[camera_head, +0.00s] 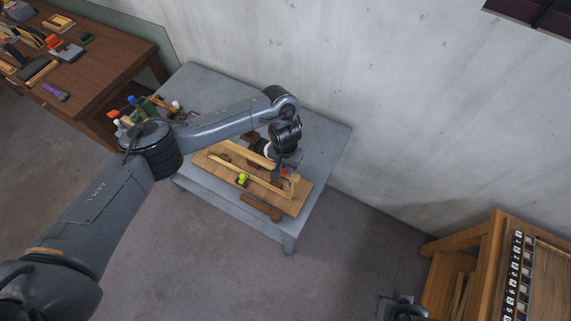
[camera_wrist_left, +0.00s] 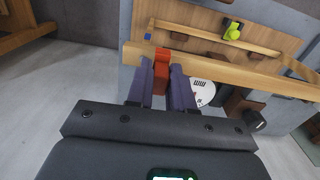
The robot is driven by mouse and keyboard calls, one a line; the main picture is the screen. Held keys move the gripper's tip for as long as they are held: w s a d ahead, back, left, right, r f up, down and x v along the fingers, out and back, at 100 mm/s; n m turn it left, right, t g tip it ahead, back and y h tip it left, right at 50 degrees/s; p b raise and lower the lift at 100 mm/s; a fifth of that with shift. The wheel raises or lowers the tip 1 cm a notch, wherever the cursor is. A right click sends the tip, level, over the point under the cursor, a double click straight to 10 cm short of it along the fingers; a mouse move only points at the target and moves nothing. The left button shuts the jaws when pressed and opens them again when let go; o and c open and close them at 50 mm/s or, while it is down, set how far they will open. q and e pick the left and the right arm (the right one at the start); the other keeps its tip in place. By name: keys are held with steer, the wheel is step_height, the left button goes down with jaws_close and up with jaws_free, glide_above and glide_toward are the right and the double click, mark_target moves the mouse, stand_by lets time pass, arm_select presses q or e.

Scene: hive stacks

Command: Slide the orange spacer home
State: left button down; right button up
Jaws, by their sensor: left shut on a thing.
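The orange spacer (camera_wrist_left: 161,72) is a small block held upright between the fingers of my left gripper (camera_wrist_left: 160,84) in the left wrist view. In the head view a bit of the spacer (camera_head: 284,171) shows under my left gripper (camera_head: 282,167). The spacer is at a pale wooden bar (camera_wrist_left: 225,70), near the bar's end. I cannot tell whether it sits in a gap or only touches the bar. The bar belongs to a frame on a wooden board (camera_head: 297,204) on the grey table. My right gripper (camera_head: 400,307) is partly cut off at the bottom edge, its jaws unclear.
A lime-green clamp (camera_head: 242,179) stands on the frame. A brown block (camera_head: 261,208) lies at the table's front edge. Bottles and tools (camera_head: 135,108) crowd the grey table's back left. A white disc (camera_wrist_left: 202,92) lies right of the fingers. A wooden bench (camera_head: 490,245) stands right.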

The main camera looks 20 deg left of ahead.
arm_select(q)
steer(key=shift+f, duration=0.35)
stand_by(0.7)
steer(key=shift+p, duration=0.55)
stand_by(0.5)
stand_by(0.6)
steer(key=shift+f+p, duration=0.25)
steer(key=shift+p, duration=0.05)
stand_by(0.4)
steer(key=shift+p, duration=0.4)
stand_by(0.5)
steer(key=shift+f, duration=0.3)
stand_by(0.5)
steer(key=c, duration=0.9)
jaws_free()
steer(key=shift+r, duration=0.1)
